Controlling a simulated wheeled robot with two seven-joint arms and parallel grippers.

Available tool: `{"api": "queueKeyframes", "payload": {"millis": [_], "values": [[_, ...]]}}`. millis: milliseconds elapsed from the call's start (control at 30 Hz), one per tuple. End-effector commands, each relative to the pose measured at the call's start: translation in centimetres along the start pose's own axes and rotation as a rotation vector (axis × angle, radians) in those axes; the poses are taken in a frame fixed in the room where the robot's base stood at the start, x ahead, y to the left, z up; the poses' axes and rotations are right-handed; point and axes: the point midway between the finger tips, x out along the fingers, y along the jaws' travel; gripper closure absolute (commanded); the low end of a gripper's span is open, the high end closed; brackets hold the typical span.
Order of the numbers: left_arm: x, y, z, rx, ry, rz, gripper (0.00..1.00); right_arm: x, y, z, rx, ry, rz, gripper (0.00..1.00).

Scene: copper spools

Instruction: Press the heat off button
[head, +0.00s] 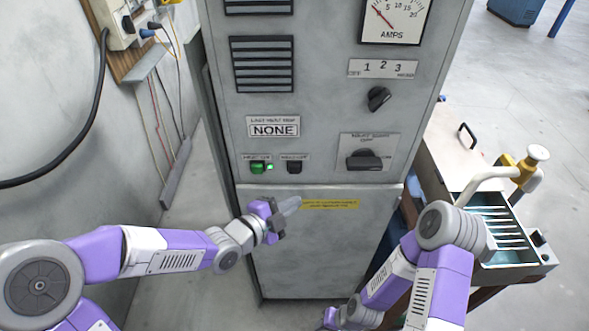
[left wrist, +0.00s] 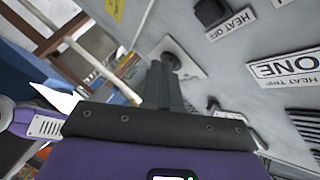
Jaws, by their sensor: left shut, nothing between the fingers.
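The heat off button (head: 294,167) is a dark square button on the grey cabinet front, right of the green heat on button (head: 257,168). In the left wrist view the dark heat off button (left wrist: 210,12) shows at the top, beside its HEAT OFF label. My left gripper (head: 290,204) is shut and empty, below and apart from the button in the head view. Its closed dark fingers (left wrist: 166,72) point toward the cabinet; whether they touch it cannot be told. My right arm reaches down at the lower right; its fingertips are out of view.
The cabinet carries a NONE sign (head: 274,129), a large dark knob (head: 365,160), a small selector (head: 379,98) and a yellow sticker (head: 330,204). A bench with a tray (head: 520,259) stands at right. A wall with hanging cables is at left.

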Motion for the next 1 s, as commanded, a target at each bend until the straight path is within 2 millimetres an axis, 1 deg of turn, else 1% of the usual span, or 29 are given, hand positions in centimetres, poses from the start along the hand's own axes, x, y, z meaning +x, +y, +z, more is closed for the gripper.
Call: {"api": "queueKeyframes", "payload": {"millis": [200,300,500,667,1000], "values": [[2.2,-1.9,1.5,-0.006,0.0,0.0,1.0,-1.5,-0.6,0.1,0.0,0.0,0.0,0.58],[3.1,-2.5,2.2,-0.006,-0.001,0.001,1.0,-2.1,-0.8,0.1,0.0,0.0,0.0,0.58],[4.5,-3.2,3.3,-0.001,0.0,0.0,1.0,-1.6,-0.6,0.1,0.0,0.0,0.0,0.58],[5.0,-3.5,3.6,-0.001,-0.001,0.001,1.0,-1.6,-0.6,0.1,0.0,0.0,0.0,0.58],[5.0,-3.6,3.7,-0.002,-0.001,0.001,1.0,-1.6,-0.6,0.1,0.0,0.0,0.0,0.58]]}}
